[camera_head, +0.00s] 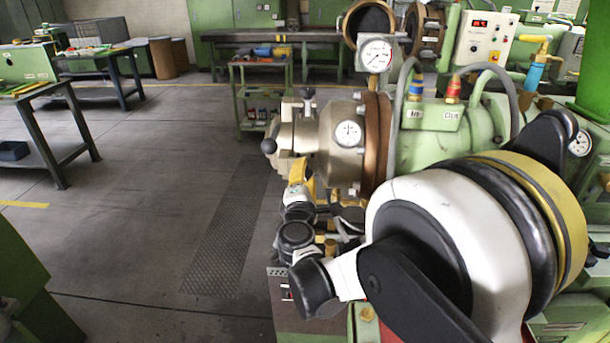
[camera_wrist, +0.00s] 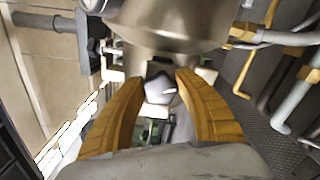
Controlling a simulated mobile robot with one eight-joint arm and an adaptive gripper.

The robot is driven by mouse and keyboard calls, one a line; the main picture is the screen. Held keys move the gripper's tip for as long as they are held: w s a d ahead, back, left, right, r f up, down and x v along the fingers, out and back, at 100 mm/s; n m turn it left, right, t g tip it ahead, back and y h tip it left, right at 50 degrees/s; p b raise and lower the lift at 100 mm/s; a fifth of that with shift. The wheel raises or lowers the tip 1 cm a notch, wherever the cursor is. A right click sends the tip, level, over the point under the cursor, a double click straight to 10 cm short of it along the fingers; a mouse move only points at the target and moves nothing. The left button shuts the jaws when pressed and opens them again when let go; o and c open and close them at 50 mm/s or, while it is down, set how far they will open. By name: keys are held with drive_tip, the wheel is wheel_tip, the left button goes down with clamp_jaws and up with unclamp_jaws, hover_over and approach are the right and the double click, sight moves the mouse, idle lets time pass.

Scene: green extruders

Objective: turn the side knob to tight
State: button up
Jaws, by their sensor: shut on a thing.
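The extruder's metal head (camera_head: 325,140) stands in the middle of the head view, and its rounded metal body (camera_wrist: 175,25) fills the top of the wrist view. My gripper (camera_wrist: 158,77) has its two yellow fingers on either side of a small grey knob (camera_wrist: 160,90) just below that body. The fingers are shut on this side knob. In the head view my gripper (camera_head: 299,178) shows as yellow fingers at the lower side of the head. The knob itself is hidden there. Its turn position cannot be read.
A black ball handle (camera_head: 268,146) juts left from the extruder head. Yellow and grey pipes (camera_wrist: 262,75) run close on the right in the wrist view. A grey bar (camera_wrist: 45,20) is at its upper left. Clear floor (camera_head: 150,210) lies left of the machine.

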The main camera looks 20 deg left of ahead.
drive_tip(key=shift+m+b, duration=0.3)
drive_tip(key=shift+m, duration=1.7)
drive_tip(key=o, duration=1.2)
drive_tip(key=shift+f, duration=0.1)
drive_tip(key=v, duration=1.2)
